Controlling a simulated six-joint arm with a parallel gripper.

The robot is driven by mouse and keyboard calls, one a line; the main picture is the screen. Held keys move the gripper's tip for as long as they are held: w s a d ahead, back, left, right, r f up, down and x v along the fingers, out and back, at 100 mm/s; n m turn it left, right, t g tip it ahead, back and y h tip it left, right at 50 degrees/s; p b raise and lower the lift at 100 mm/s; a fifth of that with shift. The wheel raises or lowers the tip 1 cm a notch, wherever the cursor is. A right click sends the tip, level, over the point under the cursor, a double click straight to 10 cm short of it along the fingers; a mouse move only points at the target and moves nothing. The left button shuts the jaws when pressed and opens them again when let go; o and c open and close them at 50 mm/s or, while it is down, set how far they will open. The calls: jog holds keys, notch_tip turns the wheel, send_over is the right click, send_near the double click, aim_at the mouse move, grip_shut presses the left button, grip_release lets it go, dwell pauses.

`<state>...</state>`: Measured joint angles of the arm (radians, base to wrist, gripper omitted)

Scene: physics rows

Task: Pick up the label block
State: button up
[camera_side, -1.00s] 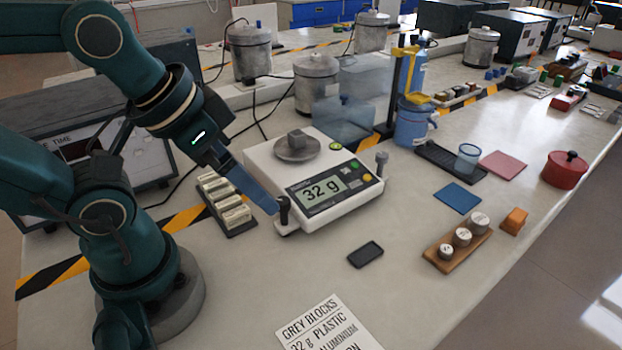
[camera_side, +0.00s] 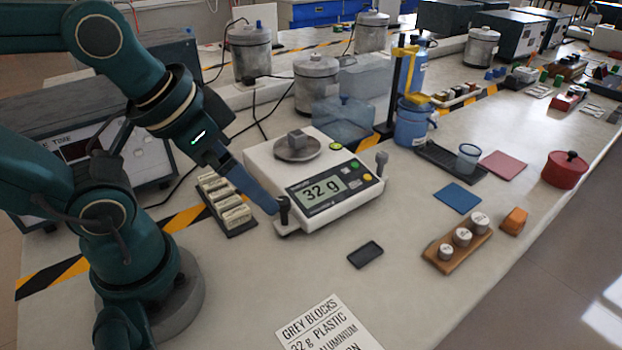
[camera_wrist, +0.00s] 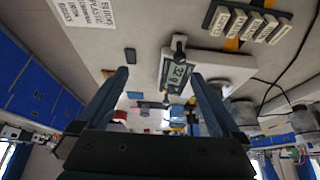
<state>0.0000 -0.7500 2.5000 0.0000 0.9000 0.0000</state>
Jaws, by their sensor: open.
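Several cream blocks with printed labels (camera_side: 235,217) stand in a row in a black holder (camera_side: 243,230), left of the scale; I cannot tell which one is meant. The blocks also show in the wrist view (camera_wrist: 252,27), at upper right. My gripper (camera_side: 276,210) is in front of the scale's front left corner, to the right of the holder's near end. In the wrist view my gripper (camera_wrist: 160,74) has its two fingers wide apart with nothing held between them. From the side its far finger is hidden.
The white scale (camera_side: 345,207) reads 32 g, with a grey block (camera_side: 297,137) on its pan. A small black tray (camera_side: 365,254) and a printed sign (camera_side: 325,325) lie in front. A wooden weight stand (camera_side: 455,250) is at right. The bench between them is clear.

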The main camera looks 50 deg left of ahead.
jog(key=shift+c, duration=0.4)
jog(key=n+g, duration=0.4)
jog(key=n, duration=1.2)
send_over(228, 201)
jog(key=w+d, duration=0.2)
jog(key=d, duration=0.1)
jog(key=shift+y, duration=0.4)
notch_tip(228, 201, down, 6)
jog(key=shift+d+r, duration=0.1)
jog(key=shift+n+g+h, duration=0.4)
jog(key=shift+n+g, duration=0.4)
jog(key=shift+n, duration=0.1)
jog(key=s+a+f, duration=0.1)
jog(key=a+f, duration=0.2)
jog(key=shift+s, duration=0.4)
jog(key=shift+s+f, duration=0.1)
jog(key=shift+f, duration=2.45)
